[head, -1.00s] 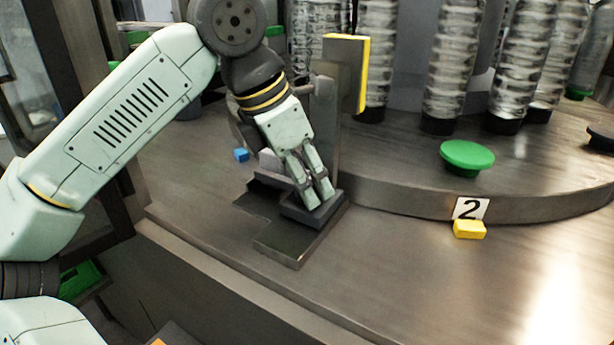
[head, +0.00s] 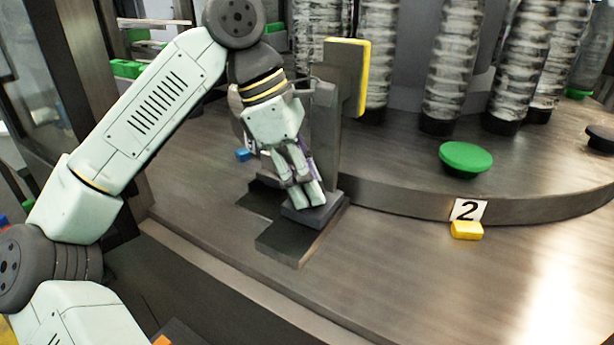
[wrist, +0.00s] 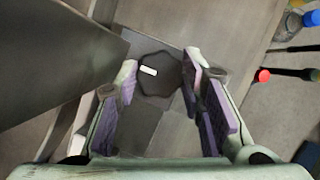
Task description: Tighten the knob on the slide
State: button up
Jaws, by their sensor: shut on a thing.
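The knob (wrist: 158,75) is dark, lobed and marked with a small white bar. It shows between my fingertips in the wrist view and is hidden behind my fingers in the head view. My gripper (head: 304,192) points down over the slide (head: 285,242), a dark grey stepped block at the base of the upright bracket (head: 325,125). In the wrist view my gripper (wrist: 160,78) has a purple-padded finger on each side of the knob, and it is shut on it.
The upright bracket with its yellow-edged plate (head: 362,78) stands close behind my gripper. A raised round platform holds a green disc (head: 466,157) and several wrapped columns. The deck at front right is clear.

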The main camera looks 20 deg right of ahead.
dwell(0.4)
jog(key=o, duration=1.1)
jog(key=shift+o, duration=0.2)
jog(key=shift+r, duration=0.1)
jog(key=v, duration=0.8)
